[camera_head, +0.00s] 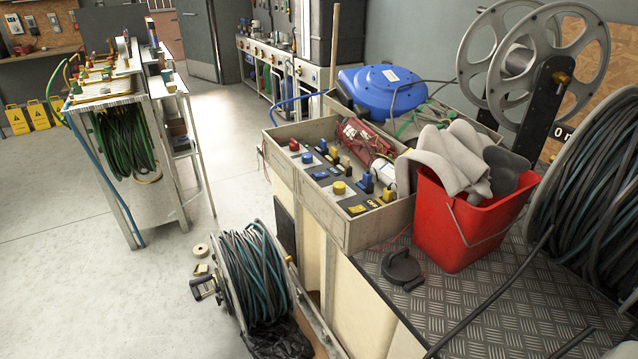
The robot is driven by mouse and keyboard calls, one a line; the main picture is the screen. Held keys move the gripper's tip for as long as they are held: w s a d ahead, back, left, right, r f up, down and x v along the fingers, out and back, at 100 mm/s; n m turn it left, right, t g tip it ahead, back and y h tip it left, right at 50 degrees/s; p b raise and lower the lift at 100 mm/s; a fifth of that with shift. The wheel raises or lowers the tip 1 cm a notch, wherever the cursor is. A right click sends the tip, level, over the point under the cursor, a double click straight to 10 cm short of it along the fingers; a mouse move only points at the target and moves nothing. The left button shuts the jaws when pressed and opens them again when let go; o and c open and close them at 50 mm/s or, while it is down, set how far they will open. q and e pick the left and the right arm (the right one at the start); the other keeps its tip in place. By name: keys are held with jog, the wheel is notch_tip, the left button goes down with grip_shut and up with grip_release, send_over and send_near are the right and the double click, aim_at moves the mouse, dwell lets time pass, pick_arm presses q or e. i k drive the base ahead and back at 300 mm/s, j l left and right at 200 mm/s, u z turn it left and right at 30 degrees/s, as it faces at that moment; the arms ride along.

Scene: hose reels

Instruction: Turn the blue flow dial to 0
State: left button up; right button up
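A control panel sits in a beige open-topped box (322,222) right of centre. It carries a red knob (294,145), a blue knob (307,158), a yellow knob (339,188) and another blue knob (366,185) toward the right end. More small blue and yellow controls stand among them. I cannot tell which blue one is the flow dial, and its markings and setting are too small to read. Neither of my grippers is in view.
A red bucket (456,226) with grey cloths (455,155) stands right of the panel. A blue reel (380,92) lies behind it. A hose reel (255,280) stands on the floor in front. A large hose reel (597,190) is at right.

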aim_at(306, 158)
jog(key=i+j+z, duration=0.5)
jog(key=z, duration=0.2)
jog(key=j, duration=0.1)
